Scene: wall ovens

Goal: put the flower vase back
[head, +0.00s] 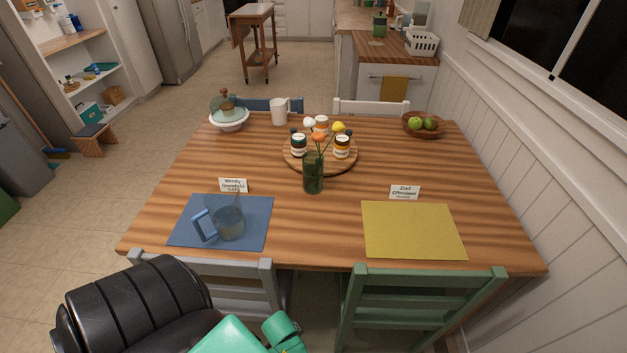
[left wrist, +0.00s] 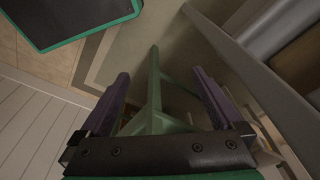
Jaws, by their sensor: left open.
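The flower vase (head: 313,180) is a dark green glass vase holding orange, yellow and white flowers. It stands upright in the middle of the table (head: 300,225), at the near edge of a round wooden board (head: 292,163); its base appears to be on the tabletop. My left arm reaches in at the bottom left of the head view, below the near table edge and well away from the vase. My left gripper (left wrist: 160,85) is open and empty in the left wrist view, with a green chair (left wrist: 153,95) seen beyond its fingers. My right gripper is in neither view.
Jars (head: 299,145) stand on the board. A glass mug (head: 226,218) sits on the blue placemat (head: 255,235). The yellow placemat (head: 412,230) is bare. A grey chair (head: 235,270) and a green chair (head: 425,285) line the near edge. A fruit bowl (head: 409,126) stands far right.

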